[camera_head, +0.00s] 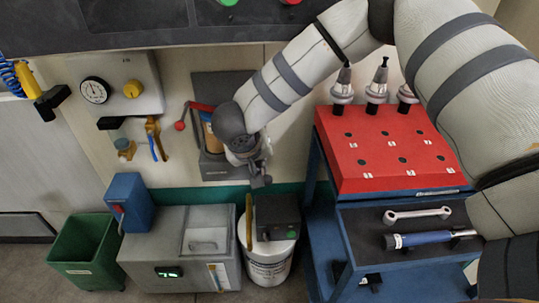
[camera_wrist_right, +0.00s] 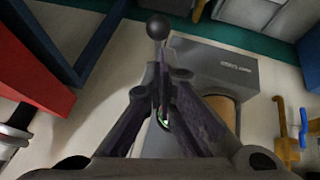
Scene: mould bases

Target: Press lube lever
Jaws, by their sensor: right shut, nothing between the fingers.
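The lube unit is a grey box on the wall with an amber reservoir (camera_head: 209,132), in the middle of the head view. It also shows in the wrist view, with its grey base (camera_wrist_right: 225,66) and reservoir (camera_wrist_right: 222,106). A red lever (camera_head: 199,106) with a round red knob (camera_head: 180,126) sticks out to its left. My right gripper (camera_head: 260,181) is shut and empty, pointing down to the right of the unit. My right arm hides part of the unit. In the wrist view the fingers (camera_wrist_right: 158,78) are together; a dark ball (camera_wrist_right: 157,27) shows beyond them, its owner unclear. My left gripper is not in view.
A red tool block (camera_head: 385,155) on a blue cart (camera_head: 316,225) stands to the right. Below are a white bucket (camera_head: 268,271), a grey machine box (camera_head: 150,245) and a green bin (camera_head: 84,250).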

